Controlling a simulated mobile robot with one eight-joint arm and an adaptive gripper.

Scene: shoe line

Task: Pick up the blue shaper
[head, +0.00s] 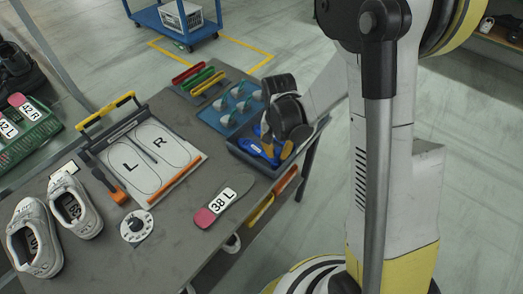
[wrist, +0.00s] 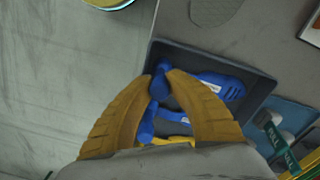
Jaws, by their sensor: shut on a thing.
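A blue shaper (wrist: 222,85) lies in the dark tray (wrist: 206,49). Its wide end shows right of my gripper (wrist: 164,76). A blue rounded end (wrist: 160,82) sits between my fingertips, and my fingers are shut on it. The right finger hides whether this end and the wide part join. In the head view my gripper (head: 277,148) reaches down into the tray, and blue parts (head: 249,147) show to its left. More blue parts (wrist: 172,114) and a yellow piece (wrist: 160,141) lie between my fingers in the wrist view.
Coloured handles (head: 200,78) lie at the back. Floor is clear beyond the table's right edge.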

